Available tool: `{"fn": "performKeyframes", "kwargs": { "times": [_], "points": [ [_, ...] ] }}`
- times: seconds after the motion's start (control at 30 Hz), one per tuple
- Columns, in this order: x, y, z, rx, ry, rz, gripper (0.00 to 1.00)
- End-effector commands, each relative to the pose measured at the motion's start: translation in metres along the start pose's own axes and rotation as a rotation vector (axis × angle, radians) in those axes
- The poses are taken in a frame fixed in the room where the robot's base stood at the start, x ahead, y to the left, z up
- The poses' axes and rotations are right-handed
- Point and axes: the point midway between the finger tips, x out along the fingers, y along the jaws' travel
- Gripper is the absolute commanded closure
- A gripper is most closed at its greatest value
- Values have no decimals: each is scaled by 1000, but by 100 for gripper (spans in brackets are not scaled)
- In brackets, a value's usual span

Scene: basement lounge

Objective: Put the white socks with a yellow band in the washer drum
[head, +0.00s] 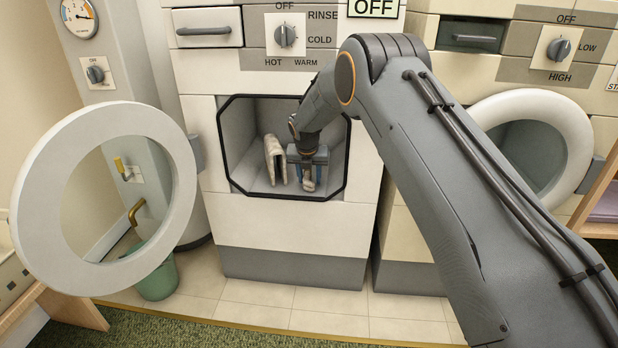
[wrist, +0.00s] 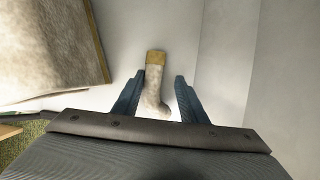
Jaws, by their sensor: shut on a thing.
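The washer drum (head: 240,135) is the grey cavity behind the black-rimmed opening in the middle washer. My gripper (head: 308,172) is inside the drum, toward its right side, reaching in through the opening. It is shut on the white socks with a yellow band (head: 309,185). In the wrist view the socks (wrist: 153,85) show between the two blue fingers (wrist: 155,95), with the yellow band at the far end and the whitish part toward me. Part of the socks is hidden behind the gripper in the head view. The drum's pale inner wall (wrist: 225,60) surrounds them.
A folded beige cloth (head: 275,160) stands in the drum left of my gripper; it also shows in the wrist view (wrist: 50,50). The round white door (head: 40,160) is swung open to the left. A second washer with an open round door (head: 575,130) stands right. A green bucket (head: 158,278) is on the floor.

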Motion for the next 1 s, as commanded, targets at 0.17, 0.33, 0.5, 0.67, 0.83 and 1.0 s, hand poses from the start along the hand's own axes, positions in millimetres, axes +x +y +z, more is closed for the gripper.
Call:
{"fn": "performKeyframes", "kwargs": {
  "times": [0.17,0.33,0.5,0.67,0.83,1.0],
  "points": [
    [2,0,-1,0,0,0,43],
    [2,0,-1,0,0,0,43],
    [0,0,0,0,0,0,43],
    [-18,0,2,0,-2,1,43],
    [-41,0,-14,-3,3,-1,43],
    [-54,0,-46,-3,3,-1,43]
  ]
}}
